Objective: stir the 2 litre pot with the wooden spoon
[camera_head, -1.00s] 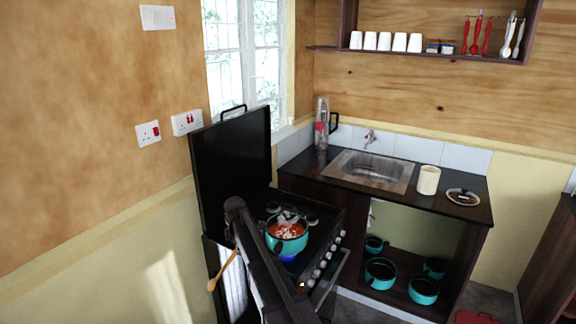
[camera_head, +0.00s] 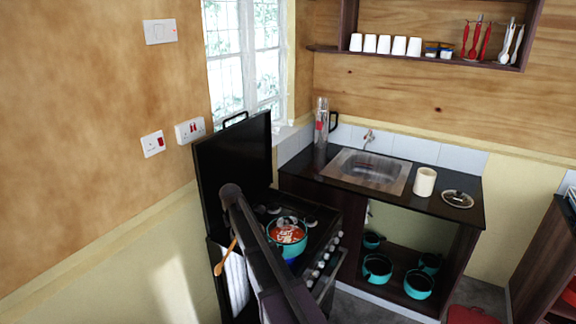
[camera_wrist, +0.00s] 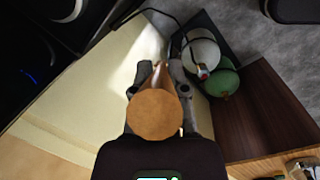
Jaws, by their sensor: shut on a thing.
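A teal pot (camera_head: 294,249) stands on the stove in the head view, with red and pale food in it. My dark arm passes in front of the stove, just left of the pot. The wooden spoon (camera_head: 223,261) shows left of my arm, tilted, its wider end low, beside the stove and away from the pot. In the wrist view my gripper (camera_wrist: 160,75) is shut on the wooden spoon (camera_wrist: 154,112). The spoon's round end is close to the camera and its shape narrows between the fingers. In the head view my gripper is hidden behind my arm.
The stove's raised black lid (camera_head: 233,160) stands behind the spoon, near the left wall. The sink counter (camera_head: 310,166) is at the right, with several teal pots on the shelf below. Gas cylinders (camera_wrist: 203,52) stand on the floor in the wrist view.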

